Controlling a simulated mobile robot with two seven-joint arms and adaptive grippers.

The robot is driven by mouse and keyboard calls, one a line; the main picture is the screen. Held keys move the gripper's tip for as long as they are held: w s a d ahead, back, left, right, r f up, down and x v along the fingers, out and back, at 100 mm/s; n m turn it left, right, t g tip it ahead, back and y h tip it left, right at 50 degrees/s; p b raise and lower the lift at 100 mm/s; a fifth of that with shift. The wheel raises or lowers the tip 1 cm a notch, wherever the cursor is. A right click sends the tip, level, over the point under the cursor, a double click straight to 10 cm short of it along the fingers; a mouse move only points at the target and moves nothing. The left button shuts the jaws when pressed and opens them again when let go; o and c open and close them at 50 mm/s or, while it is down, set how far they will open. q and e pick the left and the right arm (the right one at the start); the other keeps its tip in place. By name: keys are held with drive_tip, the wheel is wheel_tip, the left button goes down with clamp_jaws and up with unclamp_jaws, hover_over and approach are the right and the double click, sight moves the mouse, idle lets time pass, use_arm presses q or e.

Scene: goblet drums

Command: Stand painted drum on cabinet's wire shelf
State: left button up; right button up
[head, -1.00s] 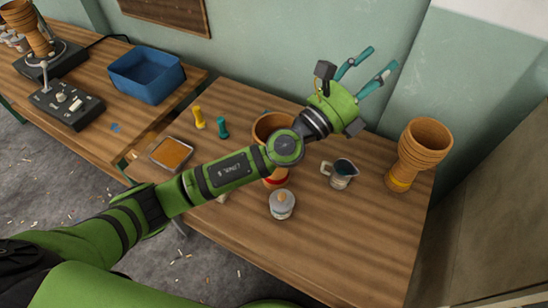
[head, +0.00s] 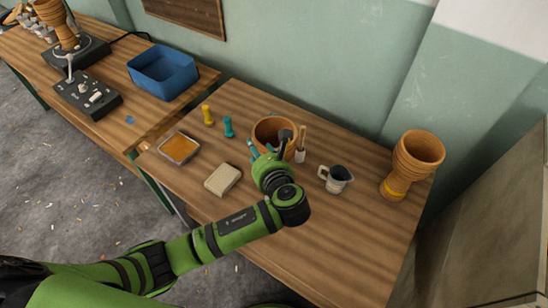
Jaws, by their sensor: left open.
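One wooden goblet drum (head: 274,128) stands upright in the middle of the near table; my left gripper hides its lower part. A second goblet drum (head: 413,160), with a yellow band near its foot, stands upright at the table's right end. My left gripper (head: 268,146) is open, with its teal fingers at the near side of the middle drum; whether they touch it I cannot tell. A grey-beige cabinet-like body (head: 495,205) stands at the right edge. No wire shelf shows. My right gripper is not in view.
Around the middle drum are a small pot with a brush (head: 300,154), a metal jug (head: 336,179), a beige block (head: 223,179), an orange-filled tray (head: 179,148) and yellow and teal pegs (head: 228,127). A blue bin (head: 162,75) is on the left table. The table's front right is clear.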

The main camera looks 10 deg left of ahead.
sight(256, 142)
use_arm(q)
drive_tip(key=shift+d+p+x, duration=0.2)
drive_tip(key=shift+p+x, duration=0.05)
drive_tip(key=shift+x, duration=1.7)
drive_tip(key=shift+d+p+x, duration=0.2)
drive_tip(key=shift+x, duration=1.75)
drive_tip(key=shift+w, duration=0.15)
clamp_jaws()
drive_tip(key=shift+w, duration=0.1)
